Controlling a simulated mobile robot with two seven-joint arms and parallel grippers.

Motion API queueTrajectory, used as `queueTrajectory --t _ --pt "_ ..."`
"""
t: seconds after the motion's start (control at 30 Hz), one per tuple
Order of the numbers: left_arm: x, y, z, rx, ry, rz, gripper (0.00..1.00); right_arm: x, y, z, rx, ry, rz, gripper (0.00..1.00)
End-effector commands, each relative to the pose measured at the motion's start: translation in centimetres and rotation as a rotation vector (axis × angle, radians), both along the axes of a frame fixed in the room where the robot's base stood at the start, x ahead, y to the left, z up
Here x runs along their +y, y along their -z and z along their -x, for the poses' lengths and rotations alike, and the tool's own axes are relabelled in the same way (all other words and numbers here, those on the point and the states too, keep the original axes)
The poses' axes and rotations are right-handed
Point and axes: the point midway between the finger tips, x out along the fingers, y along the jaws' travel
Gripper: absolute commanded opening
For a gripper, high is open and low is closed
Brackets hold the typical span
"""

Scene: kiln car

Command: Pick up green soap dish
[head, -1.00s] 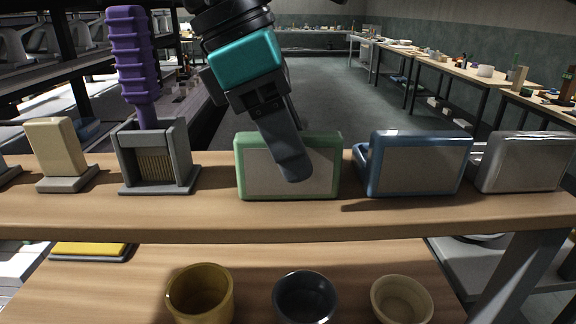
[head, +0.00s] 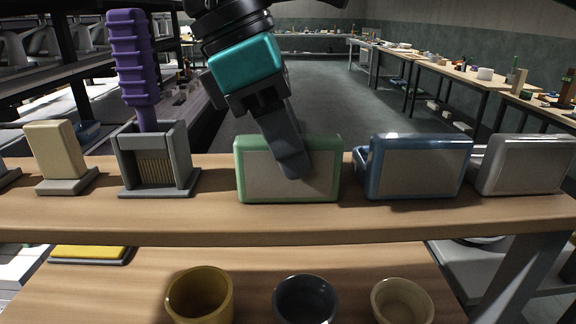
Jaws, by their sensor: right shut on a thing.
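The green soap dish (head: 324,188) stands on edge on the wooden shelf in the middle of the head view. It has a green rim and a greyish face turned toward me. My right gripper (head: 291,165) reaches down onto it from above. One dark finger lies in front of the dish's face. The other finger is hidden behind the dish, and the gripper is shut on the dish. The dish appears at or very near the shelf surface; I cannot tell if there is a gap. My left gripper is not in view.
A blue dish (head: 420,166) and a grey-white dish (head: 528,164) stand to the right on the shelf (head: 400,222). A grey holder (head: 155,160) with a purple-handled tool (head: 133,65) and a cream block (head: 55,150) stand left. Several cups, including a mustard one (head: 200,297), sit below.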

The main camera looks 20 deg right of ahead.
Motion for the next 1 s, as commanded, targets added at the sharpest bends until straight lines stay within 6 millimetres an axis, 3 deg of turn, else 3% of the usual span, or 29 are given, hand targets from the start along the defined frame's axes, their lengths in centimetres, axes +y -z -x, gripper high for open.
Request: queueTrajectory --t 0.43,0.63,0.83,1.0 --pt "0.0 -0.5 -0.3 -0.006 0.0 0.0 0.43 0.0 -0.3 0.0 -0.001 0.001 0.0 0.0" --pt "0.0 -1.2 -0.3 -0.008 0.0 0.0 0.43 0.0 -1.6 -0.1 -0.005 0.002 -0.002 0.0" --pt "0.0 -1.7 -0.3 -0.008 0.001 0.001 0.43 0.1 -6.7 0.0 -0.006 0.002 -0.002 0.0" --pt "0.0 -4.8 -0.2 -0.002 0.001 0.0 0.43 0.0 -13.5 0.0 -0.011 0.004 0.003 0.0"
